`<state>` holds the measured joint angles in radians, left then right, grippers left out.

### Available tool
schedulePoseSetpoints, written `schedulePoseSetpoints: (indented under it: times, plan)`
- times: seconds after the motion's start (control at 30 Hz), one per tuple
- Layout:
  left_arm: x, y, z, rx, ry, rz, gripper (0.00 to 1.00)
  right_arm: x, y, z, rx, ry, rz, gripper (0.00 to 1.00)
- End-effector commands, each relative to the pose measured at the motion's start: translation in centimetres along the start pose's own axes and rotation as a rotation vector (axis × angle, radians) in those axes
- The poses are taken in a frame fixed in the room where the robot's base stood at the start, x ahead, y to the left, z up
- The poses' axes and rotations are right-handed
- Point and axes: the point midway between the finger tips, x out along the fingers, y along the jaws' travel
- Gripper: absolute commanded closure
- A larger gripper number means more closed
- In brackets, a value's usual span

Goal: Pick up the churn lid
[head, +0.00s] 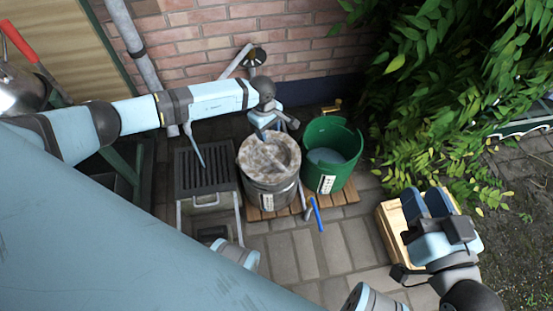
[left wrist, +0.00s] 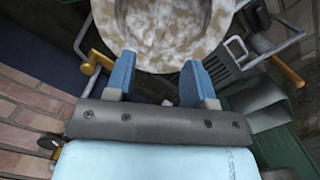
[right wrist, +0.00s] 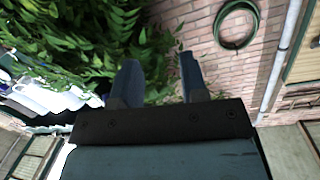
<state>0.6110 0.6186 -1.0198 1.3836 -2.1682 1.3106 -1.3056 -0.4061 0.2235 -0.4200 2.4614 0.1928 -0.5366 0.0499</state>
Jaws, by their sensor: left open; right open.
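The churn (head: 270,192) is a grey metal can with a white label, standing on a wooden slatted base. Its round top, which looks like the churn lid (head: 262,151), is mottled beige and brown with a raised rim. My left gripper (head: 264,130) is open at the lid's back edge. In the left wrist view, the lid (left wrist: 165,35) lies just beyond the open blue fingers (left wrist: 158,85), with nothing held between them. Whether the fingers touch it I cannot tell. My right gripper (head: 430,205) is open and empty, far to the right; its fingers also show in the right wrist view (right wrist: 158,85).
A green tub (head: 345,165) stands close right of the churn. A dark grated stand (head: 205,172) is close on its left. A blue-handled tool (head: 317,214) is in front. A wooden crate (head: 388,228) lies under my right gripper. A brick wall (head: 225,35) closes the back.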

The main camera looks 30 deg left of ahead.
Motion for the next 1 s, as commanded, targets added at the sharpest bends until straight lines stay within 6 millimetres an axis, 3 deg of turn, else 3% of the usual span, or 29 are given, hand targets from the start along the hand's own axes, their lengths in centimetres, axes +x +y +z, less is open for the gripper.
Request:
schedulePoseSetpoints:
  times: [0.3,0.67,0.83,1.0]
  plan:
    - [6.4,-0.1,0.1,-0.002,-0.004,-0.002,0.51,0.7,1.3,0.2,-0.127,0.059,0.002,0.60]
    - [9.1,-0.2,0.0,-0.003,-0.005,0.000,0.51,0.9,1.9,0.0,-0.204,0.098,0.007,0.60]
    - [11.8,-0.6,-0.6,-0.003,-0.006,-0.001,0.51,1.3,2.5,0.6,-0.275,0.139,0.016,0.60]
    - [13.4,-0.5,-0.5,-0.003,-0.006,0.001,0.51,1.6,3.1,-0.7,-0.374,0.192,0.015,0.60]
